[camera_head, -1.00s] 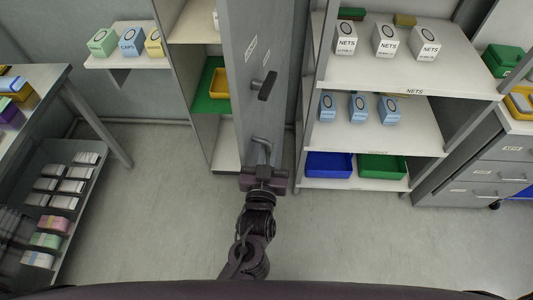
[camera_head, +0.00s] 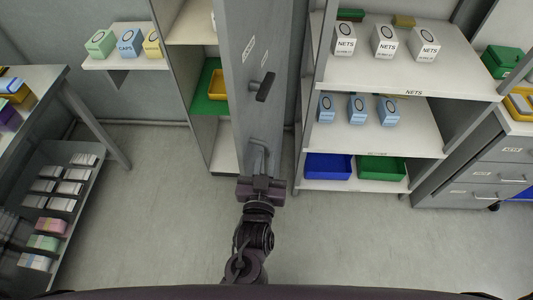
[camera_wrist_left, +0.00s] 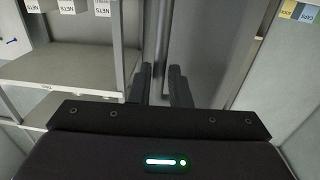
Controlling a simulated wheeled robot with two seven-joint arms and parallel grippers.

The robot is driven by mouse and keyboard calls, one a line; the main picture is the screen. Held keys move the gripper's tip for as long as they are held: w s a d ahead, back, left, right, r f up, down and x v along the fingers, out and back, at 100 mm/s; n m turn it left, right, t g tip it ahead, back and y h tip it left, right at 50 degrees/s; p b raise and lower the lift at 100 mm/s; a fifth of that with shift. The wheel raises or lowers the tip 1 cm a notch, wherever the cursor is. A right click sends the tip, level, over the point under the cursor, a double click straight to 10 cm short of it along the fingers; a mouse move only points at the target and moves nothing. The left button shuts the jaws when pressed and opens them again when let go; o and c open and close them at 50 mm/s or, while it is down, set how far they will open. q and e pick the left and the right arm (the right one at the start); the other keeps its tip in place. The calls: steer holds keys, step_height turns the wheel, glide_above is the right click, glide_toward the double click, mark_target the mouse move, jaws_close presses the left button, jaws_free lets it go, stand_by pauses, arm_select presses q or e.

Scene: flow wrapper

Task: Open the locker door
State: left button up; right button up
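The grey locker door (camera_head: 235,100) stands partly open, seen nearly edge-on in the head view, with the locker's inside showing to its left. My right gripper is not in view.
The locker holds a green panel (camera_head: 209,104) and a yellow bin (camera_head: 217,84). An open shelf unit (camera_head: 440,80) with boxes and bins stands close right of the door. A workbench rack (camera_head: 75,205) is at the left. The floor (camera_head: 160,200) between is clear.

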arm_select(q)
steer(key=s, duration=0.5)
steer(key=shift+s+a+b, duration=0.1)
steer(key=shift+a+b, duration=0.2)
steer(key=shift+b, duration=0.1)
steer(key=shift+c, duration=0.5)
